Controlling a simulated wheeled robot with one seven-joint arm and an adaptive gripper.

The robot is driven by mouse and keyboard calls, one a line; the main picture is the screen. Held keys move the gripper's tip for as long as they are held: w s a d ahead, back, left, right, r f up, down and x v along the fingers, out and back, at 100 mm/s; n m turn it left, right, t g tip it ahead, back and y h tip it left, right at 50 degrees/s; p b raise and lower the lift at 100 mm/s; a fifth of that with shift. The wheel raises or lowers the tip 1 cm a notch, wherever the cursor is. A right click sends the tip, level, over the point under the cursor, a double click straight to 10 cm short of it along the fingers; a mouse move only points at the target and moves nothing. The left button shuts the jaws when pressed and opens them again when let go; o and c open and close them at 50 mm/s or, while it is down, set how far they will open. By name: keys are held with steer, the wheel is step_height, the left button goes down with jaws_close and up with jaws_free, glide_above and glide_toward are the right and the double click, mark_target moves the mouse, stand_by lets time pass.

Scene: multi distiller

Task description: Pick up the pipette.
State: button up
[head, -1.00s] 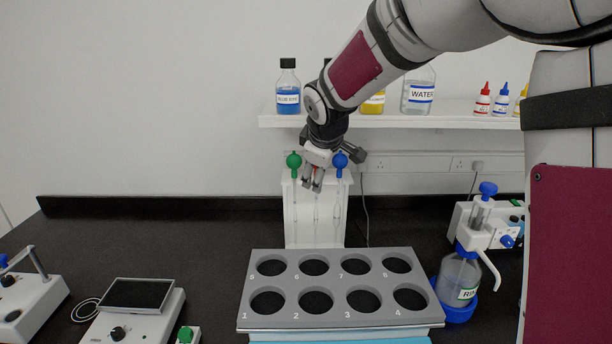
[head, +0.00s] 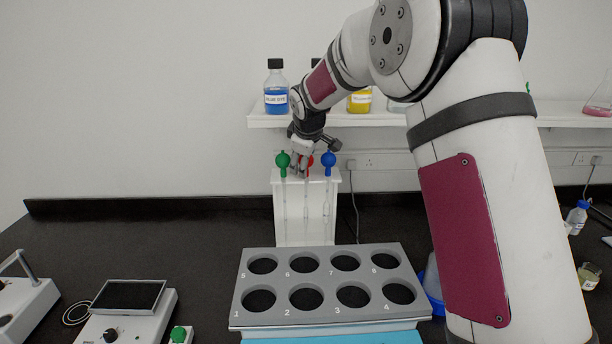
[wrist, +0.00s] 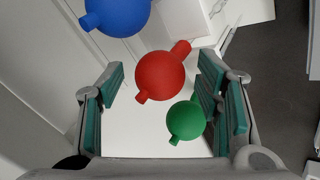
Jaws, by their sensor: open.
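Three pipettes with round bulbs hang in a white stand (head: 292,230). The green bulb (head: 283,160) is on the left, the red bulb (head: 310,163) in the middle and the blue bulb (head: 328,160) on the right. My gripper (head: 299,170) is at the stand's top, at bulb height between green and red. In the wrist view my gripper (wrist: 160,105) is open, and the red bulb (wrist: 160,76) lies between its green-padded fingers. The green bulb (wrist: 186,121) is close to the right finger; the blue bulb (wrist: 118,14) is at the top, beyond the fingers. Contact cannot be told.
A grey eight-hole rack (head: 330,288) stands in front of the stand. A shelf (head: 270,121) with bottles, including a blue one (head: 276,92), is above and behind. A device with a dark screen (head: 130,296) is at the front left. The left rear bench is clear.

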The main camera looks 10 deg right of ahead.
steer(key=shift+f, duration=0.1)
steer(key=shift+c, duration=0.3)
steer(key=c, duration=0.7)
steer(key=shift+c, duration=0.2)
